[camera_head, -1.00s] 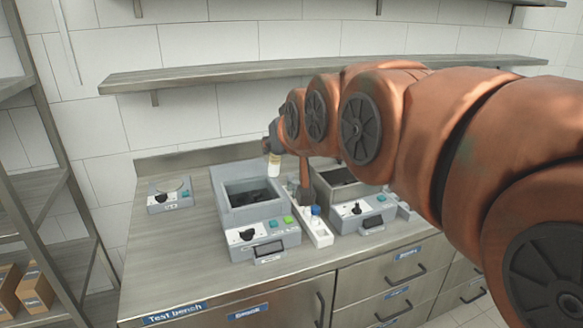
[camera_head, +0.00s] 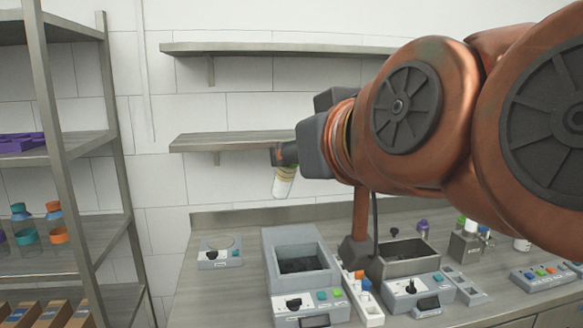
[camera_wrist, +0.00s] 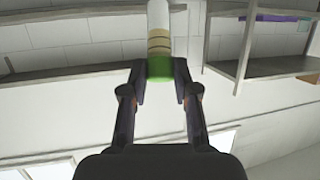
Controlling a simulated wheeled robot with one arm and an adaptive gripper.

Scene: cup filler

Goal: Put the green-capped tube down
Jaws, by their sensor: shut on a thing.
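My gripper (camera_wrist: 160,78) is shut on the green-capped tube. The wrist view shows the tube's green cap (camera_wrist: 160,67) between the fingertips, with the pale, banded body (camera_wrist: 159,25) extending away from them. In the head view the tube (camera_head: 284,183) hangs in the air, slightly tilted, above the grey machine with an open well. Its cap is hidden by my gripper (camera_head: 285,156) there. The tube touches nothing but the gripper.
The grey machine (camera_head: 270,255) stands on the steel bench (camera_head: 200,290). Beside it are a narrow white rack (camera_head: 373,315) and a second machine with a basin (camera_head: 375,268). A small scale-like device (camera_head: 220,260) sits left. A shelving unit (camera_head: 65,150) with cups stands far left.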

